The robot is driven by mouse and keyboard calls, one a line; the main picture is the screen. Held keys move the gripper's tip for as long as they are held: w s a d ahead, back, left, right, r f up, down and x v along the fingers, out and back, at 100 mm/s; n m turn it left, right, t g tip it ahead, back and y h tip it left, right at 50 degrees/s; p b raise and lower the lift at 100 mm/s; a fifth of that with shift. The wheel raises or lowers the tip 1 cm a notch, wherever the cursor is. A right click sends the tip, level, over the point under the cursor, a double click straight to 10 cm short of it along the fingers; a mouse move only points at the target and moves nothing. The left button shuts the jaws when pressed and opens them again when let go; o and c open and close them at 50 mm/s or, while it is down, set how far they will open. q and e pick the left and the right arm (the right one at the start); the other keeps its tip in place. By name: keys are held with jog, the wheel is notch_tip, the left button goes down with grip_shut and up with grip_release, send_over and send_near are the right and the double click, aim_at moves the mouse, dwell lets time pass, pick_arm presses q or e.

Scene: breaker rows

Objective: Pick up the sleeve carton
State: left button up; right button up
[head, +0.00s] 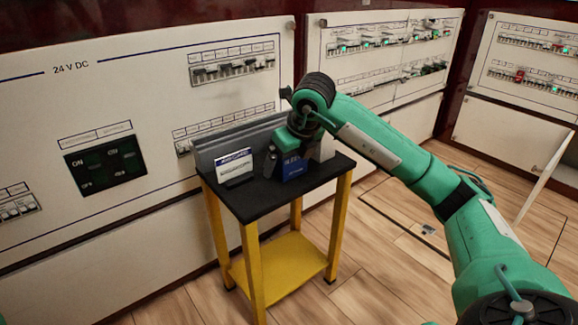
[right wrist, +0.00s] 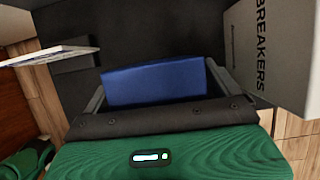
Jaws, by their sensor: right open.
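A blue carton (head: 294,168), which I take to be the sleeve carton, stands on the black top of a small yellow-legged stand. Its lettering is too small to read surely. My right gripper (head: 283,163) reaches down to it from above. In the right wrist view, the blue carton (right wrist: 155,82) lies between the two spread fingers of my right gripper (right wrist: 158,92), one finger on each side. The jaws are open; I cannot tell whether either finger touches the carton. Part of the carton is hidden by the gripper. My left gripper is out of view.
A pale box marked BREAKERS (right wrist: 272,50) stands close to the right finger. A white card (head: 234,162) in a dark holder (head: 239,181) stands at the left of the black stand top (head: 255,207). Breaker panels (head: 110,110) line the wall behind.

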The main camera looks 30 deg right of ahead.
jog(key=c, duration=1.1)
jog(key=shift+r, duration=0.1)
